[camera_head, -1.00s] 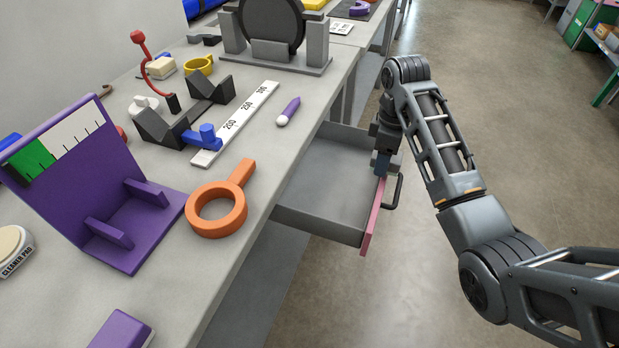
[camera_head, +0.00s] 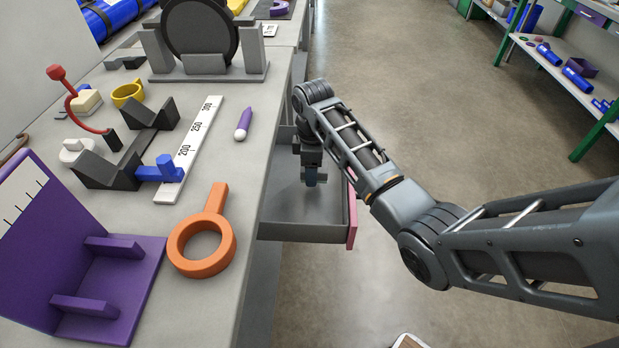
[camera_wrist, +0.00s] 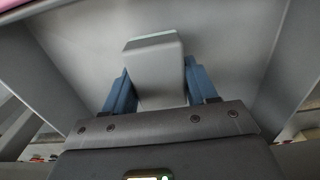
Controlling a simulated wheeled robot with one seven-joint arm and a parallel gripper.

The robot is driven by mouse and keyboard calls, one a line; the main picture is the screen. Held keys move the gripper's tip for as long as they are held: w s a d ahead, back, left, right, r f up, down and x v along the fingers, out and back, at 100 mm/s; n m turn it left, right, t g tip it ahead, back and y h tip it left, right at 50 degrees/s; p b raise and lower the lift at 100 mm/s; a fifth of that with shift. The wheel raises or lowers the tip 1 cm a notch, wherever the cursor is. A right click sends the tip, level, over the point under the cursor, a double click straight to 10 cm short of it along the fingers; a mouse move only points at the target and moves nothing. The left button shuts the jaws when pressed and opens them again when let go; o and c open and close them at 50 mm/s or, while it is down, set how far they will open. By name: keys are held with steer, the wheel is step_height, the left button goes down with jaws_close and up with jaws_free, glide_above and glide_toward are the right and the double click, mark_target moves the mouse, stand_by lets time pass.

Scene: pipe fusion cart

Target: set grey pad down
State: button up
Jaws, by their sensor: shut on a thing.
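The grey pad (camera_wrist: 154,72) is a pale grey block in the wrist view, between the two blue fingers of my gripper (camera_wrist: 158,88). My gripper is shut on it. In the head view my gripper (camera_head: 312,178) points down inside the open drawer (camera_head: 297,231). The pad cannot be made out there. The wrist view shows the drawer's grey floor (camera_wrist: 222,40) beyond the pad. I cannot tell whether the pad touches that floor.
The drawer has a pink front (camera_head: 352,218) on its right side. On the bench above are an orange ring with a handle (camera_head: 207,251), a purple marker (camera_head: 244,123), a white ruler (camera_head: 193,150) and a purple stand (camera_head: 110,280). The drawer around my gripper looks empty.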

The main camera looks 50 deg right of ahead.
steer(key=shift+f, duration=1.85)
steer(key=shift+f, duration=0.15)
steer(key=o, duration=0.9)
steer(key=shift+o, duration=0.2)
step_height(320, 180, up, 12)
steer(key=shift+r, duration=0.2)
